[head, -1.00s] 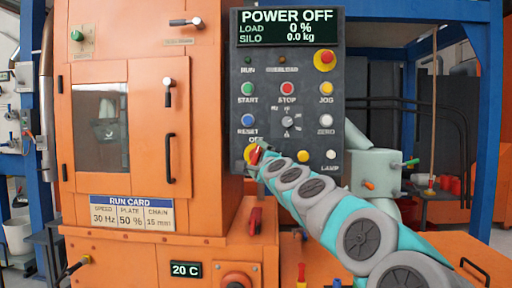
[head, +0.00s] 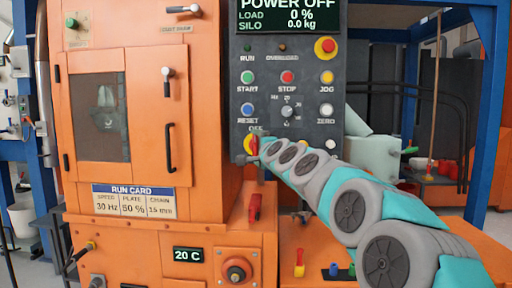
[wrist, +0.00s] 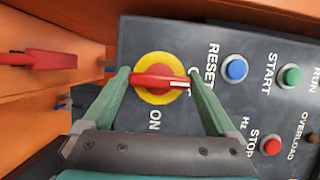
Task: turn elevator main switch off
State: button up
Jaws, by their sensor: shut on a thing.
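The main switch is a red handle (wrist: 158,80) on a yellow disc in the wrist view. It also shows at the lower left of the panel in the head view (head: 254,146). Its white mark points toward the panel's top, where the head view shows the OFF label (head: 256,129). The ON label (wrist: 154,120) is beside the disc. My gripper (wrist: 160,77) is shut on the handle, one finger at each end. In the head view my gripper (head: 262,155) partly hides the switch. The display (head: 289,14) reads POWER OFF, load 0 %.
A blue RESET button (wrist: 235,68), a green START button (wrist: 291,76) and a red STOP button (wrist: 270,145) are close by on the panel. A red lever (wrist: 50,60) sticks out from the orange cabinet (head: 215,130) beside the panel.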

jog(key=shift+a, duration=0.1)
jog(key=o, duration=1)
jog(key=shift+s, duration=0.15)
jog(key=b+v, duration=0.1)
jog(key=v, duration=0.6)
jog(key=shift+s, duration=0.25)
